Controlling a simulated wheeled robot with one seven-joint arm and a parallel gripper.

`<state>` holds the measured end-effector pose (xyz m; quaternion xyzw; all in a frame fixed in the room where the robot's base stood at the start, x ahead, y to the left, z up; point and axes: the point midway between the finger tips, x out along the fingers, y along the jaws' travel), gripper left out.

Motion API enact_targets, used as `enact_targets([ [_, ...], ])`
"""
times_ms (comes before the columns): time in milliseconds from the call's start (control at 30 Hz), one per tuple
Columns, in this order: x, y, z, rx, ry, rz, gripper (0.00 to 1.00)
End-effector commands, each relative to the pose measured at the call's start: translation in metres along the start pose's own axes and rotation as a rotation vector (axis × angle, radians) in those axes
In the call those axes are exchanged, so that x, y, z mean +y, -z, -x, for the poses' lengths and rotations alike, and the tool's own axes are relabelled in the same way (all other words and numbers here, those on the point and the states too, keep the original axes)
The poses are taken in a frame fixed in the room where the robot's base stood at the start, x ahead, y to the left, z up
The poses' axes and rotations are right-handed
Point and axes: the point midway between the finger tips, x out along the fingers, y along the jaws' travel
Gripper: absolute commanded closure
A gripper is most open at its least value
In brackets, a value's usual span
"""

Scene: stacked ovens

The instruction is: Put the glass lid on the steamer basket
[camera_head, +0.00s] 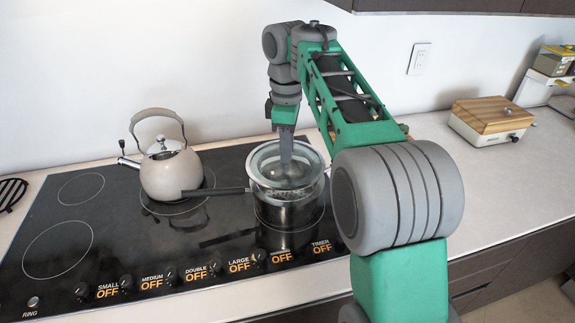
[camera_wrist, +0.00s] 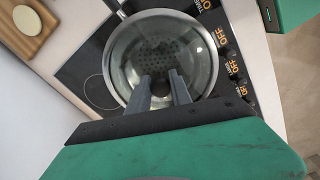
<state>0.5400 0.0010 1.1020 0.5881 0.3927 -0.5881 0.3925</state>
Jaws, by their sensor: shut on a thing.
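The glass lid (camera_head: 268,161) is a clear disc with a pale rim, over the steamer basket on a dark-handled pot at the right of the cooktop. It also shows in the wrist view (camera_wrist: 140,60), where holes of the steamer basket (camera_wrist: 165,47) show through the glass. In the head view the steamer basket (camera_head: 287,192) is the metal section under the lid. My gripper (camera_head: 287,160) points down at the lid's middle and is shut on its dark knob (camera_wrist: 160,88). I cannot tell whether the lid's rim touches the basket all round.
A beige kettle (camera_head: 170,175) stands on the black cooktop (camera_head: 100,225) left of the pot, near the pot's handle (camera_head: 215,191). A wooden-topped box (camera_head: 492,115) sits on the counter at right. The counter (camera_head: 440,160) between is clear. A wall is behind.

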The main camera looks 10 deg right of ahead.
Motion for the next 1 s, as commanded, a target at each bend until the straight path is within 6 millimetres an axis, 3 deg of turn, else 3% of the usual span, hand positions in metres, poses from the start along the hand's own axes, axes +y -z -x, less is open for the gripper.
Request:
enact_targets([
  [33,0.000,-0.001,-0.019,0.000,0.000,-0.001,1.00],
  [133,0.000,-0.001,-0.033,0.000,-0.001,-0.002,1.00],
  [367,0.000,-0.001,-0.029,0.000,-0.001,-0.002,1.00],
  [867,0.000,-0.001,-0.041,0.000,0.000,-0.003,1.00],
  [900,0.000,-0.002,-0.042,0.000,0.001,-0.003,0.72],
  [1000,0.000,-0.002,-0.041,0.000,0.001,-0.002,0.64],
])
